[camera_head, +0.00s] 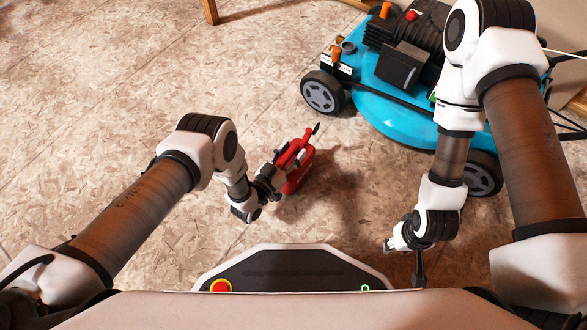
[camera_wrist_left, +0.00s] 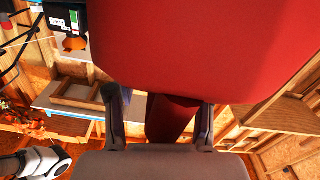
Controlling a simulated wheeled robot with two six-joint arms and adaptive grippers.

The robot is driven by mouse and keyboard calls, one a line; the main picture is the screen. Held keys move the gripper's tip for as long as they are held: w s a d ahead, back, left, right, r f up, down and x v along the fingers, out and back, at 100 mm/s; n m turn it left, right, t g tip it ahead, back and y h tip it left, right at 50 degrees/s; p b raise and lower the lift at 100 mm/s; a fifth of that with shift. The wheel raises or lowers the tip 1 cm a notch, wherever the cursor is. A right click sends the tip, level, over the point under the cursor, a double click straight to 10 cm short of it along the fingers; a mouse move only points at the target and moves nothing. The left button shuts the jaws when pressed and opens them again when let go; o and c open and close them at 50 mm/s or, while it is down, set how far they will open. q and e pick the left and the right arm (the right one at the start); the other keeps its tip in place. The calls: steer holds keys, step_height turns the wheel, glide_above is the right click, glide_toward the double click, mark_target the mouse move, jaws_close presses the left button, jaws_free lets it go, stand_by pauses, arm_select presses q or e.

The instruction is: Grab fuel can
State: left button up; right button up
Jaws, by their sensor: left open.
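The red fuel can (camera_head: 299,178) stands on the floor near the middle of the head view, with a dark spout tip at its upper right. My left gripper (camera_head: 277,174) is at the can's left side and hides part of it. In the left wrist view, the red can body (camera_wrist_left: 190,50) fills the upper middle. My left gripper's two fingers (camera_wrist_left: 160,105) are open, with a darker red part of the can showing between them; I cannot tell whether they touch it. My right gripper (camera_head: 405,258) hangs well to the right of the can; its jaws are too unclear to read.
A blue lawn mower (camera_head: 392,112) with dark wheels stands behind and right of the can. The tiled floor (camera_head: 90,95) to the left is clear. Wooden shelving (camera_wrist_left: 270,110) shows at the right of the left wrist view.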

arm_select(q)
steer(key=shift+r, duration=0.1)
jaws_close()
steer(key=shift+r, duration=0.1)
